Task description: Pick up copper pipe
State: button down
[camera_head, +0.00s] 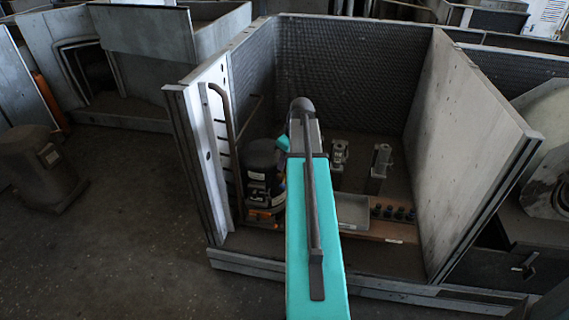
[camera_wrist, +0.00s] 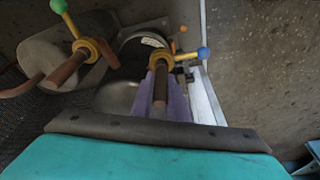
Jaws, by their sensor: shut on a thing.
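A short brown copper pipe (camera_wrist: 160,88) with a yellow collar and a blue-tipped valve handle shows in the middle of the wrist view. The two purple-grey fingers of my gripper (camera_wrist: 161,104) lie on either side of it, shut on the pipe. A second copper pipe (camera_wrist: 68,70) with a yellow collar and a green-tipped handle is at the left, apart from my gripper. In the head view my teal arm reaches into the metal housing, beside the black compressor (camera_head: 262,165). The arm hides my gripper and the held pipe there.
Pale panels (camera_head: 465,140) and a dark ribbed wall (camera_head: 345,65) enclose the housing. A grey tray (camera_head: 352,210) and metal fittings (camera_head: 381,160) stand right of my arm. A bent tube runs along the left panel (camera_head: 205,160). A dark bin (camera_head: 40,165) stands on the floor.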

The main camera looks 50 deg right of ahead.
notch_tip(320, 180, up, 3)
jog(key=shift+f+p, duration=0.1)
jog(key=shift+p, duration=0.2)
jog(key=shift+s+r, duration=0.2)
jog(key=s+a+p, duration=0.1)
jog(key=s, duration=0.6)
jog(key=s+a+r, duration=0.1)
jog(key=s+a, duration=0.1)
jog(key=s, duration=0.6)
jog(key=shift+a+r+p, duration=0.15)
jog(key=shift+a+p, duration=0.1)
jog(key=shift+p, duration=0.1)
jog(key=shift+a, duration=0.1)
